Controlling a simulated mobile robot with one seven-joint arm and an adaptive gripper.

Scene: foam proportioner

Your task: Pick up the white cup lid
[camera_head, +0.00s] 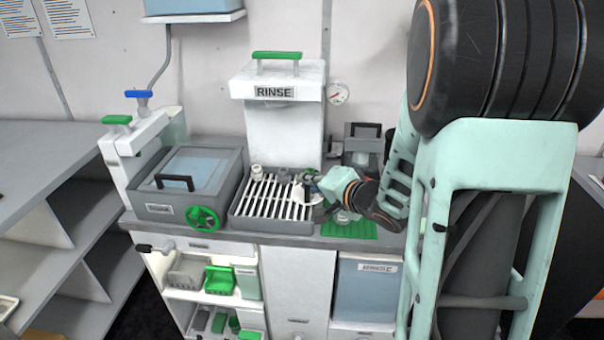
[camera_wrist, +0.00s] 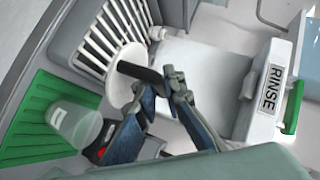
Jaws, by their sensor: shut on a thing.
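The white cup lid (camera_wrist: 119,88) is a round white disc, seen in the wrist view at the edge of the slatted rack. In the head view the lid (camera_head: 317,198) shows only partly beside my gripper. In the head view my gripper (camera_head: 312,186) is over the right end of the rack. The exact contact, and whether the lid touches the rack, is hard to see. A translucent cup (camera_wrist: 75,125) is on the green mat (camera_wrist: 28,100).
The slatted rack (camera_head: 262,205) stands below the RINSE unit (camera_head: 275,118). A small white fitting (camera_head: 257,171) is at the rack's back left. A lidded grey box (camera_head: 190,180) with a green wheel (camera_head: 203,219) is to the left. The green mat (camera_head: 349,230) is at the front right.

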